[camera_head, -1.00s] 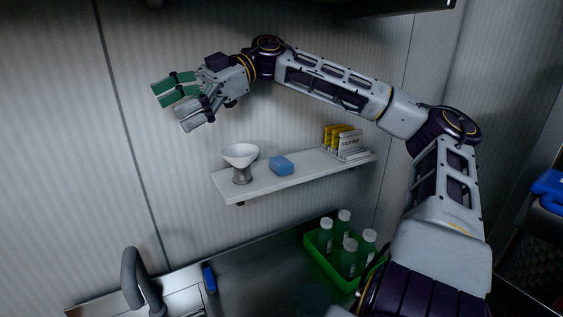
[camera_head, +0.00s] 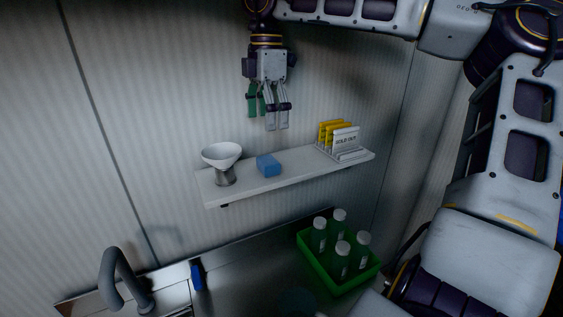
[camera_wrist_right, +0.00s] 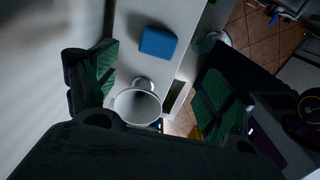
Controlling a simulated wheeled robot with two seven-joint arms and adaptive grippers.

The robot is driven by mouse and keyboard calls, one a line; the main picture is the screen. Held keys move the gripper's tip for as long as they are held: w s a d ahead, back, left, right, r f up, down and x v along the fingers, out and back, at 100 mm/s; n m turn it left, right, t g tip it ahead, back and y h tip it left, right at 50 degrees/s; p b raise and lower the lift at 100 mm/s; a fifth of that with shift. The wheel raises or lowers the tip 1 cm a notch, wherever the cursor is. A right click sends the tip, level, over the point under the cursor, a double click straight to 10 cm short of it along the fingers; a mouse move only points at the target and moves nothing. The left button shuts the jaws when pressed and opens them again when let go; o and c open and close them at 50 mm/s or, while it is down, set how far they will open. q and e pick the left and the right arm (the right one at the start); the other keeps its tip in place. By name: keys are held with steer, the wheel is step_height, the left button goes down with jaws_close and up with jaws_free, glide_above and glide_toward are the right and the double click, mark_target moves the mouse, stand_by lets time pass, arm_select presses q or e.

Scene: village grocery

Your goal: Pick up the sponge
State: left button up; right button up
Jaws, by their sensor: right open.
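The sponge (camera_head: 268,165) is a blue block lying on the white wall shelf (camera_head: 290,178), between a white funnel and a card rack. It also shows in the right wrist view (camera_wrist_right: 158,43), at the upper middle, between the lines of the two fingers and beyond their tips. My right gripper (camera_head: 267,118) is open and empty, pointing down above the shelf, with the sponge below it and apart from it. In the right wrist view its green-padded fingers (camera_wrist_right: 158,88) stand wide apart. My left gripper is not in view.
The white funnel (camera_head: 222,156) on a grey stand is left of the sponge. The rack (camera_head: 345,143) with yellow and white cards is to its right. Below are a green crate (camera_head: 337,277) of several bottles, a grey faucet (camera_head: 118,272) and a blue-handled item (camera_head: 197,277).

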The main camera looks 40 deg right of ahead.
steer(key=shift+s+d+r, duration=0.1)
steer(key=shift+d+r, duration=0.05)
steer(key=shift+d, duration=0.1)
glide_above(270, 160)
step_height(270, 160, down, 5)
steer(key=shift+f+p, duration=0.15)
steer(key=shift+p, duration=0.25)
steer(key=shift+f, duration=0.8)
